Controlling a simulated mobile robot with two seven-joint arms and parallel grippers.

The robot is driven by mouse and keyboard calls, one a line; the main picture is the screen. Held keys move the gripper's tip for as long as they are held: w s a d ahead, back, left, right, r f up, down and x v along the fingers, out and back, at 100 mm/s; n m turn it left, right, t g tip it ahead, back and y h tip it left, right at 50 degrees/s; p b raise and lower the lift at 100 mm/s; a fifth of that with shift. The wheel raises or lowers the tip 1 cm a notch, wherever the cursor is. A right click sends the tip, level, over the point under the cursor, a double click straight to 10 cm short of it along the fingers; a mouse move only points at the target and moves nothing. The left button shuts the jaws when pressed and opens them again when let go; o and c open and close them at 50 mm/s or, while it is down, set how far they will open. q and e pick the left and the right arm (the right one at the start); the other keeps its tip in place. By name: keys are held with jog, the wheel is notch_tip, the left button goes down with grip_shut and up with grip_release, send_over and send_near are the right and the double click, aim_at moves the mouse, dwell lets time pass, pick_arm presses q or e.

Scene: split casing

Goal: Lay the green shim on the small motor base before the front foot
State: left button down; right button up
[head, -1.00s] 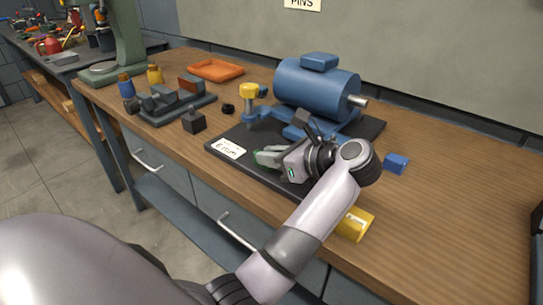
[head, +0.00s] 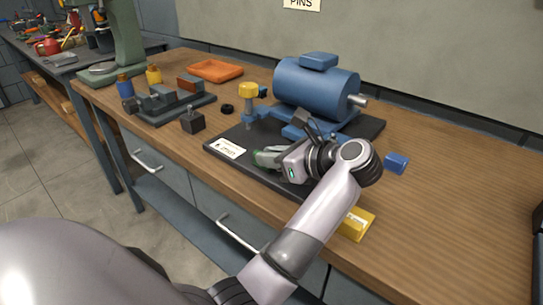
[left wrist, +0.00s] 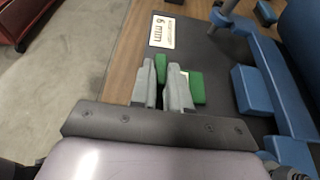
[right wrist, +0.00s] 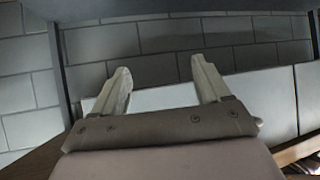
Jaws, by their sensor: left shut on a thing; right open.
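The blue motor (head: 312,88) stands on a dark base plate (head: 226,137) with a white "6 mm" label (head: 227,148) at its front left corner. My left gripper (head: 262,158) is low over the front of this plate, shut on the green shim. In the left wrist view, green shows between the fingertips (left wrist: 161,68), and a second green patch (left wrist: 196,87) shows right of the right finger. I cannot tell whether both are one piece, or whether the shim touches the plate. A blue foot block (left wrist: 247,90) lies to their right. My right gripper (right wrist: 160,92) is open and empty, facing a wall.
A yellow-topped post (head: 248,92) stands at the plate's left end. A dark block (head: 193,122), a grey vise-like fixture (head: 165,103) and an orange tray (head: 216,71) lie farther left. A blue block (head: 397,163) and a yellow piece (head: 356,224) lie right and front.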

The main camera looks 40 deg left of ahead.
pick_arm(q)
jog(key=shift+f+b, duration=0.3)
jog(key=shift+b, duration=0.05)
jog(key=c, duration=1)
grip_release()
jog(key=shift+d, duration=0.1)
